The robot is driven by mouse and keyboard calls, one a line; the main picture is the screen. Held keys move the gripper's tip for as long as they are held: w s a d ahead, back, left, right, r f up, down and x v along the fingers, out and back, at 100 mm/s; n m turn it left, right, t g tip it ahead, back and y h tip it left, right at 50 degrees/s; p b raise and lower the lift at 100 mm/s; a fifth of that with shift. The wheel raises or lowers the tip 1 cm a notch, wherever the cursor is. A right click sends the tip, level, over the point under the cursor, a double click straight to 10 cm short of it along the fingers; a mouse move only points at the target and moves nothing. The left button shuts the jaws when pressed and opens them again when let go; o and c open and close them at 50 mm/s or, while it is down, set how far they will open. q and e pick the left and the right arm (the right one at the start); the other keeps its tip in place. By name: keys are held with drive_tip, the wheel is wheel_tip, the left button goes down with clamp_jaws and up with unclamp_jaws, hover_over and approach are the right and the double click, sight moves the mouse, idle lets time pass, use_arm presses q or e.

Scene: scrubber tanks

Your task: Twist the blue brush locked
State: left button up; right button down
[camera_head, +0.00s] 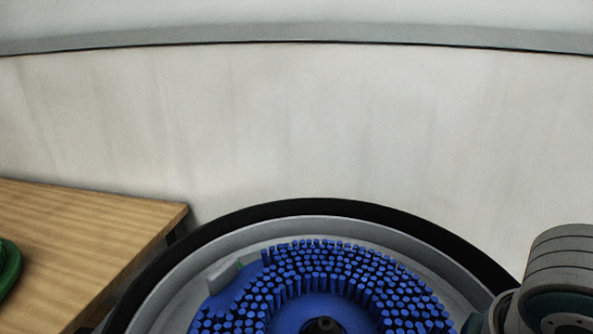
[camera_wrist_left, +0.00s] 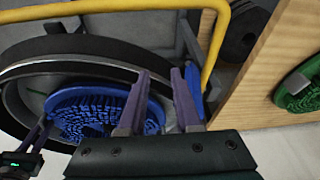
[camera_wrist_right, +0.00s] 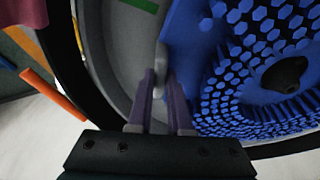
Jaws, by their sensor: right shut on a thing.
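The blue brush (camera_head: 310,275), a disc with several rows of bristles and a dark hub (camera_head: 323,325), sits in a round grey housing (camera_head: 330,222). A light grey tab (camera_head: 223,275) stands at its left edge. My right gripper (camera_wrist_right: 160,72) is shut on a light grey tab at the blue brush's edge (camera_wrist_right: 181,45). A green mark shows on the housing just above it. In the left wrist view, the right fingers (camera_wrist_left: 36,130) reach the brush (camera_wrist_left: 85,108) from the left. My left gripper (camera_wrist_left: 160,75) is open, apart from the brush. Neither gripper's fingers show in the head view.
A black rim (camera_head: 330,206) surrounds the housing. A wooden table (camera_head: 80,235) with a green round brush (camera_head: 8,268) stands at the left. A yellow bar (camera_wrist_left: 100,6) arches near my left gripper. An orange bar (camera_wrist_right: 53,96) and red piece lie left of my right gripper.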

drive_tip(key=shift+s+a+r+m+p, duration=0.1)
drive_tip(key=shift+s+a+m+p, duration=0.45)
drive_tip(key=shift+p, duration=0.35)
drive_tip(key=shift+s+a+m+p, duration=0.35)
drive_tip(key=shift+s+a+p, duration=0.05)
drive_tip(key=shift+s+p, duration=0.2)
drive_tip(key=shift+s+a+m+h+p, duration=0.3)
drive_tip(key=shift+s+a+m+p, duration=0.15)
drive_tip(key=shift+p, duration=0.15)
drive_tip(key=c, duration=0.8)
unclamp_jaws()
drive_tip(key=shift+o, duration=0.2)
drive_tip(key=shift+s+f+g, duration=0.15)
drive_tip(key=shift+f+g, duration=0.05)
drive_tip(key=shift+g, duration=0.1)
drive_tip(key=p+v, duration=0.3)
drive_tip(key=v, duration=0.7)
